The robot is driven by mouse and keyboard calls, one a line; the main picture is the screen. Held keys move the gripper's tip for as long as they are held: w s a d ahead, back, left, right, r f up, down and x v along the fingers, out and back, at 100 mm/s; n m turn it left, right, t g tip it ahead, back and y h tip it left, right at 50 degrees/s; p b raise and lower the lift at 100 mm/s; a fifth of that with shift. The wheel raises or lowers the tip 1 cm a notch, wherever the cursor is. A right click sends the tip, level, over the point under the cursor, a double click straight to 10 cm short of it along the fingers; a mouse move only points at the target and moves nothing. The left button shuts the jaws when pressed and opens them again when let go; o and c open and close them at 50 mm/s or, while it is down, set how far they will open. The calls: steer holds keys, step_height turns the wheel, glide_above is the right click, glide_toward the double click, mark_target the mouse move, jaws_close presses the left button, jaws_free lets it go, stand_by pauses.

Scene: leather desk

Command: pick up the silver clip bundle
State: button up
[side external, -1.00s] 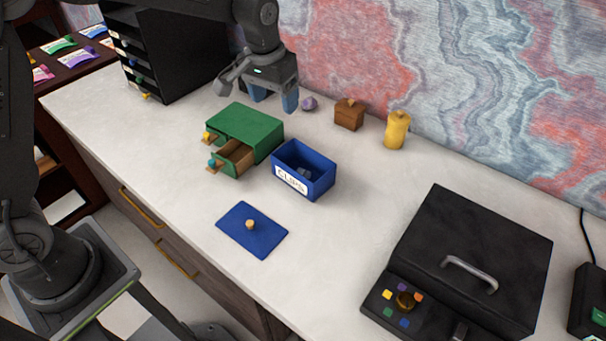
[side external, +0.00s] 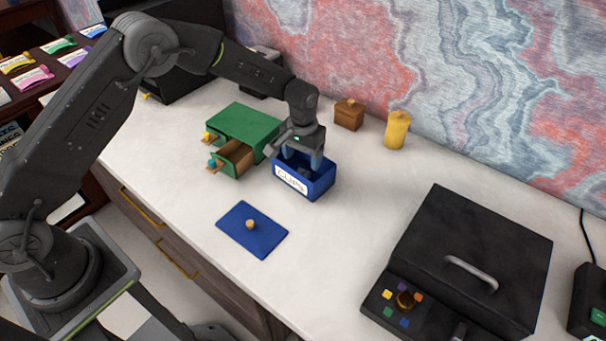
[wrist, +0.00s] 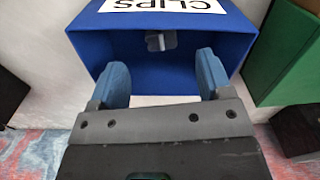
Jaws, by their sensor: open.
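The silver clip bundle (wrist: 161,41) lies inside the blue box (wrist: 175,70) with the CLIPS label, near the labelled wall in the wrist view. My gripper (wrist: 160,80) is open, its two blue fingers apart with nothing between them. In the side view my gripper (side external: 302,158) is over the blue box (side external: 318,188), its fingertips at about the level of the opening. The bundle is mostly hidden there by the fingers and box wall. I cannot tell whether the fingers touch the box.
A green drawer unit (side external: 243,129) with an open drawer stands close to the left of the box. A blue lid (side external: 263,237) lies flat in front. A brown box (side external: 349,114) and a yellow canister (side external: 396,131) stand behind. A black machine (side external: 470,262) is at right.

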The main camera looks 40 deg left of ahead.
mark_target(303, 172)
step_height(303, 172, down, 6)
steer(key=shift+w+a+r, duration=0.1)
steer(key=shift+w+r, duration=0.05)
steer(key=shift+r, duration=0.05)
steer(key=c, duration=1)
steer(key=shift+r, duration=0.1)
